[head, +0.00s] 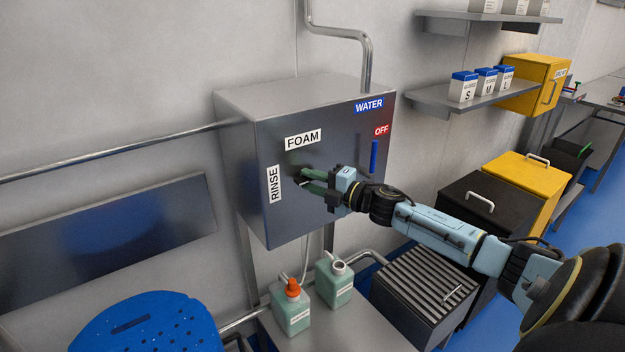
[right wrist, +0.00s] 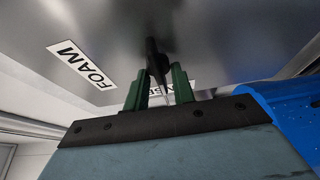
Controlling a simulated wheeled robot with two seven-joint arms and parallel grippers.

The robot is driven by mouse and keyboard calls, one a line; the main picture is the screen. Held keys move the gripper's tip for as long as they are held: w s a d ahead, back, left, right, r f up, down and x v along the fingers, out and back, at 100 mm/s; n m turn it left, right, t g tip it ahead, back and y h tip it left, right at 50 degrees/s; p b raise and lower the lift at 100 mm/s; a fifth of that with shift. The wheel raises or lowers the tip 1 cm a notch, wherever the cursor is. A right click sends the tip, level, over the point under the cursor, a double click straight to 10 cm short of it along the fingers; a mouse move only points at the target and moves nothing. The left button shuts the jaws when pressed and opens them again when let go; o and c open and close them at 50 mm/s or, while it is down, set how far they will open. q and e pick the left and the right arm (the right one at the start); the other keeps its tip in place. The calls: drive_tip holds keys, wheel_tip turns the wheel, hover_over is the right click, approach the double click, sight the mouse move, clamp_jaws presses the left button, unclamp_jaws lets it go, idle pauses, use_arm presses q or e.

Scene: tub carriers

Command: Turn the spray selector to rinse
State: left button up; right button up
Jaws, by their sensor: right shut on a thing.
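The spray selector is a small dark knob (right wrist: 153,58) on the front of the grey metal box (head: 330,215). It sits near the white labels FOAM (head: 303,139) and RINSE (head: 274,184). My right gripper (head: 306,181) reaches the box from the right. Its green fingers (right wrist: 158,88) are shut on the knob, one on each side. In the head view the fingers hide most of the knob, and I cannot tell exactly which label it points to. My left gripper is not in view.
A blue upright lever (head: 374,156) is right of my gripper, below the labels WATER (head: 369,105) and OFF (head: 381,130). Green bottles (head: 292,312) stand below the box. A blue perforated panel (head: 148,325) is at lower left. Shelves and yellow and black bins are at right.

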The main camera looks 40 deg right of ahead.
idle(0.4)
drive_tip(key=o, duration=1)
drive_tip(key=shift+s+d+f, duration=0.15)
drive_tip(key=shift+s+d, duration=0.05)
drive_tip(key=shift+s, duration=0.4)
drive_tip(key=v, duration=0.8)
drive_tip(key=b+v, duration=0.1)
drive_tip(key=v, duration=0.3)
drive_tip(key=shift+s+r, duration=0.1)
drive_tip(key=shift+r, duration=0.15)
